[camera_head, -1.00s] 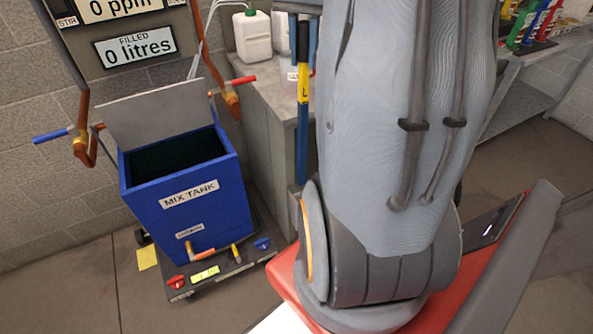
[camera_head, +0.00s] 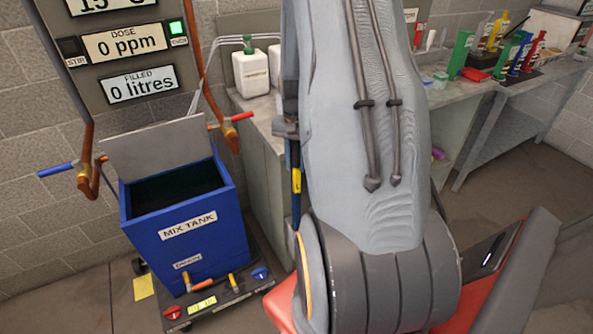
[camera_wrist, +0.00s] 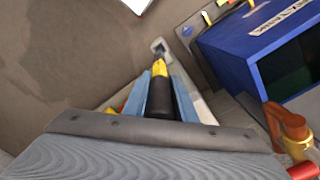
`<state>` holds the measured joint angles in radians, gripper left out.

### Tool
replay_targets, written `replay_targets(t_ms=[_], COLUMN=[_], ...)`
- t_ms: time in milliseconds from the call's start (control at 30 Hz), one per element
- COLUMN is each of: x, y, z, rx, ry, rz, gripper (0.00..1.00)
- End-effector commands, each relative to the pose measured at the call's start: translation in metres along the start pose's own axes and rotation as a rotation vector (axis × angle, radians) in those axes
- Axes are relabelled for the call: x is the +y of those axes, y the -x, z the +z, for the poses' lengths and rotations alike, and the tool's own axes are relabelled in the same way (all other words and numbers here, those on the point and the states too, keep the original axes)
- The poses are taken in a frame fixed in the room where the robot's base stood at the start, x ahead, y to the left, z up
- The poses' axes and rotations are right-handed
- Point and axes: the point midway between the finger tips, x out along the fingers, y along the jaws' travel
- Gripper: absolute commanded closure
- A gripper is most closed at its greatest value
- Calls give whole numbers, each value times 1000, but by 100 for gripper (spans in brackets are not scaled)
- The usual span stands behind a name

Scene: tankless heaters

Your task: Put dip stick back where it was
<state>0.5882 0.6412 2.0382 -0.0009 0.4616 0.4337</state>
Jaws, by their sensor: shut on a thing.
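The dip stick is held in my gripper (camera_wrist: 158,98), which is shut on it. In the wrist view the dip stick (camera_wrist: 160,68) shows a black part between two blue fingers and a yellow part beyond them, pointing away from the wrist. In the head view its yellow part (camera_head: 296,182) hangs below my gripper (camera_head: 294,155), between the blue mix tank and my arm. The stick's lower end is hidden in the head view.
The open blue mix tank (camera_head: 197,228) stands left of my gripper on a dark wheeled base. A grey bench (camera_head: 262,112) with a white jug (camera_head: 251,74) is behind. Coloured bottles (camera_head: 508,50) stand on the far-right bench. Bare floor shows at the wrist view's left.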

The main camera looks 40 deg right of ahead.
Motion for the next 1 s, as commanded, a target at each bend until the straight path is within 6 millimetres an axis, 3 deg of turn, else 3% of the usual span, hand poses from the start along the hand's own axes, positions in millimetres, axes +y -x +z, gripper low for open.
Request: replay_targets(t_ms=[500, 867, 900, 1000], x=[0, 0, 0, 0], y=[-43, -47, -46, -46], z=[0, 0, 0, 0], rx=[0, 0, 0, 0], ry=[0, 0, 0, 0], rz=[0, 0, 0, 0], gripper=[98, 98, 69, 57])
